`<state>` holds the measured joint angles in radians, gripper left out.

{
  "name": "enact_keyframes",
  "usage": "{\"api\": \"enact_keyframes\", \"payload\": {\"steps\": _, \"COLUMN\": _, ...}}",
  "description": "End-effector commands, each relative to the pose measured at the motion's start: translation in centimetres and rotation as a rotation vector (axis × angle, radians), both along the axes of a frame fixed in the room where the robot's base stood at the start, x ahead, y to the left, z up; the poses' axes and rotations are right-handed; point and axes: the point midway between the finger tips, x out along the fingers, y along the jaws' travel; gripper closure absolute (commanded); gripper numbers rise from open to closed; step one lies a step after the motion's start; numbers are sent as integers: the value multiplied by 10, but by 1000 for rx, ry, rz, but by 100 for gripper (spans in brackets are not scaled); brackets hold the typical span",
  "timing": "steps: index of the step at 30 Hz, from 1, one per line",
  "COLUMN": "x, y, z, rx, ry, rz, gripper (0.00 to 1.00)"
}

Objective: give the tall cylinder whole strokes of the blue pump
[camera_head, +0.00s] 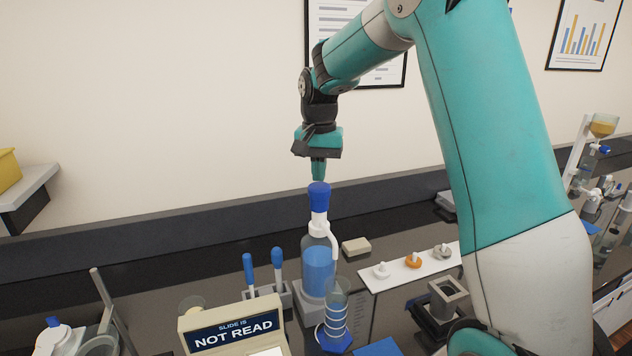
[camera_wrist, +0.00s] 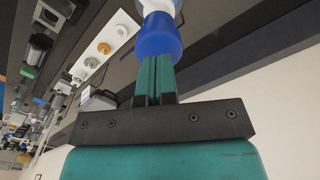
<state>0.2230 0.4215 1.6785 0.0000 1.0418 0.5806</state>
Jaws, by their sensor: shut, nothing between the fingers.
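The blue pump (camera_head: 319,196) is the blue cap on a clear bottle (camera_head: 318,262) of blue liquid, with a white collar and a spout bending down at the right. The tall cylinder (camera_head: 338,300) stands in front of the bottle under the spout, on a blue base; its liquid level is hard to tell. My gripper (camera_head: 318,180) is shut and empty, pointing down right over the pump's top. In the wrist view the closed fingertips (camera_wrist: 158,60) meet the edge of the blue pump head (camera_wrist: 158,36); I cannot tell whether they touch it.
Two blue-handled tools (camera_head: 262,272) stand in a grey holder left of the bottle. A white strip with several knobs (camera_head: 412,265) lies right. A dark square fixture (camera_head: 447,298) stands nearer the arm.

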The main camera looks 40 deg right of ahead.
Motion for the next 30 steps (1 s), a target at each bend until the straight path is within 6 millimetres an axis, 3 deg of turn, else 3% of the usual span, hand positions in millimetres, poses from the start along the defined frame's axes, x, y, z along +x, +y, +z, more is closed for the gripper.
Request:
{"api": "enact_keyframes", "payload": {"steps": 17, "x": 0, "y": 0, "z": 4, "rx": 0, "ry": 0, "rz": 0, "gripper": 100}}
{"api": "enact_keyframes", "payload": {"steps": 30, "x": 0, "y": 0, "z": 46, "rx": -1, "ry": -1, "rz": 0, "gripper": 100}}
